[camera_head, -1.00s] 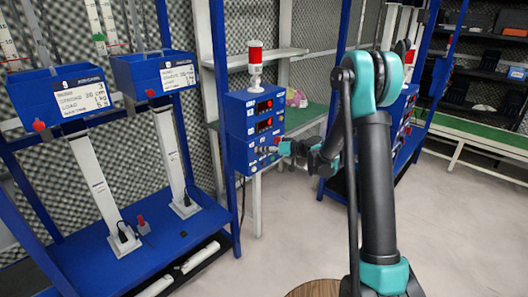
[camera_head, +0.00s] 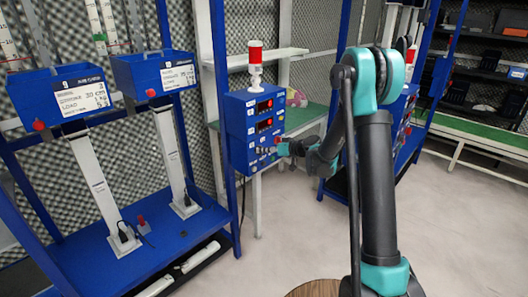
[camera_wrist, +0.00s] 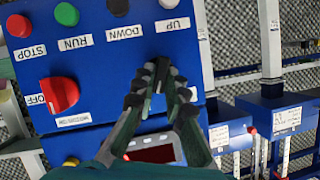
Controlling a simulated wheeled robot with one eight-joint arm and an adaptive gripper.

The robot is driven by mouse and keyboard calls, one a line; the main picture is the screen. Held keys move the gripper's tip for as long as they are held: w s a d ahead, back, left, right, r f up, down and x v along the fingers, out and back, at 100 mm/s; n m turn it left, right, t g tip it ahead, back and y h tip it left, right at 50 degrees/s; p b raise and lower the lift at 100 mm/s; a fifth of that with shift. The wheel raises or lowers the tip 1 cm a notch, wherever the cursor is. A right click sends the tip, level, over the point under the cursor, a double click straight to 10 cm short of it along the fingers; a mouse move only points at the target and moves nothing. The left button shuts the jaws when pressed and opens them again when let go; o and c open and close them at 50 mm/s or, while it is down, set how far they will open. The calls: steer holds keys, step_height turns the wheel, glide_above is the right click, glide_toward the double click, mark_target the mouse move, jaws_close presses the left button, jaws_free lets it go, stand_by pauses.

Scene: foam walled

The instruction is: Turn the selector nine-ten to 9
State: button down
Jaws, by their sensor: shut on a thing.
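The blue control box (camera_head: 238,128) stands on a post left of my arm, with two red displays on its face. In the wrist view its panel (camera_wrist: 105,58) appears upside down. My gripper (camera_wrist: 160,70) is at the panel, its fingers closed around a small part beside the red OFF knob (camera_wrist: 60,95). That part, which I take for the selector nine-ten, is almost wholly hidden by the fingers. Its pointer and markings cannot be read. In the head view my gripper (camera_head: 284,148) touches or nearly touches the box's lower face.
A red button (camera_wrist: 18,26), a green button (camera_wrist: 67,13) and a black button (camera_wrist: 118,7) sit near the fingers on the panel. A red beacon (camera_head: 255,50) tops the box. Blue stations (camera_head: 155,75) stand at left. The floor (camera_head: 280,215) below the box is clear.

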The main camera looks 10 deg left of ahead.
steer(key=n+t+h, duration=0.1)
steer(key=n, duration=0.1)
steer(key=n+t+h, duration=0.1)
steer(key=n, duration=0.1)
steer(key=n+t, duration=0.2)
steer(key=shift+s+a+n+h, duration=0.25)
steer(key=shift+s+n+h, duration=0.15)
stand_by(0.5)
steer(key=c, duration=1.6)
jaws_free()
steer(key=shift+o, duration=0.2)
steer(key=v, duration=1.2)
steer(key=shift+f, duration=0.15)
